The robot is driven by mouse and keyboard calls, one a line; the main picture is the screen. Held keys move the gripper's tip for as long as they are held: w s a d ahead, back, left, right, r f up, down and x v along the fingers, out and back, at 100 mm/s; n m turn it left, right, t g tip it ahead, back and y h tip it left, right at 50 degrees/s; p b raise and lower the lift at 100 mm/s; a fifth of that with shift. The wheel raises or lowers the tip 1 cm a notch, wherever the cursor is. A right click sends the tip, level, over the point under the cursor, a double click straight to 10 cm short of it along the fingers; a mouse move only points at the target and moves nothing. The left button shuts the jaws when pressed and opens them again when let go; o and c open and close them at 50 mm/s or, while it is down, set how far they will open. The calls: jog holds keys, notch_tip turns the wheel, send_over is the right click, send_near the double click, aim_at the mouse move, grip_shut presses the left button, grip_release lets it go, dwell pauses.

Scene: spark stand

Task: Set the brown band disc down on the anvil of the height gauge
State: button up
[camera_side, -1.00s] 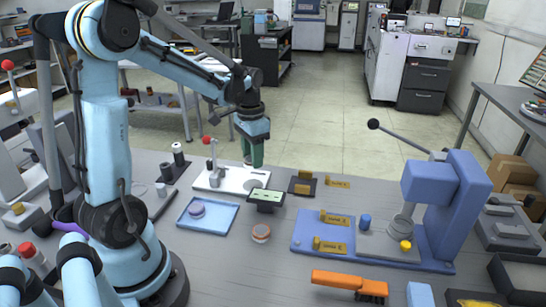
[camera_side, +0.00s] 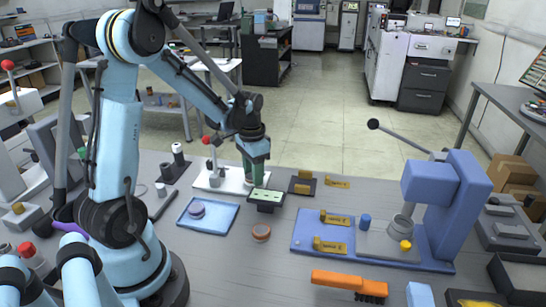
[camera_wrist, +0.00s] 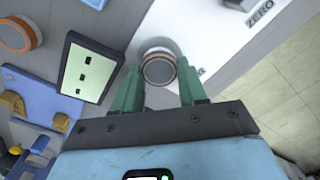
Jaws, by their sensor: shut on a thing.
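My gripper (camera_side: 254,181) is low over the right end of the white base of the height gauge (camera_side: 208,183). In the wrist view its two green fingers (camera_wrist: 158,92) are shut on a grey disc with a brown band, the brown band disc (camera_wrist: 158,70). The round pale anvil (camera_wrist: 152,46) shows partly behind the disc. I cannot tell whether the disc touches it. In the side view the fingers and the dark display block hide the disc and most of the anvil.
A dark block with a pale green face (camera_side: 265,197) stands close in front of my gripper. An orange-banded disc (camera_side: 261,232) lies on the bench. A blue tray (camera_side: 222,225) holds a purple disc (camera_side: 197,209). A blue press (camera_side: 445,200) stands at right; an orange brush (camera_side: 348,284) lies in front.

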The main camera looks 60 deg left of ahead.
jog(key=shift+f, duration=0.6)
jog(key=o, duration=1.2)
notch_tip(320, 180, up, 12)
jog(key=f, duration=0.1)
jog(key=s+d+t, duration=0.1)
jog(key=d+t, duration=0.1)
jog(key=d, duration=0.4)
jog(key=s+d+r+t, duration=0.1)
jog(key=d+t, duration=0.1)
jog(key=d, duration=0.4)
jog(key=s+d+t, duration=0.2)
jog(key=d+t, duration=0.1)
jog(key=d, duration=0.2)
jog(key=shift+d+r, duration=0.2)
jog(key=shift+d, duration=0.2)
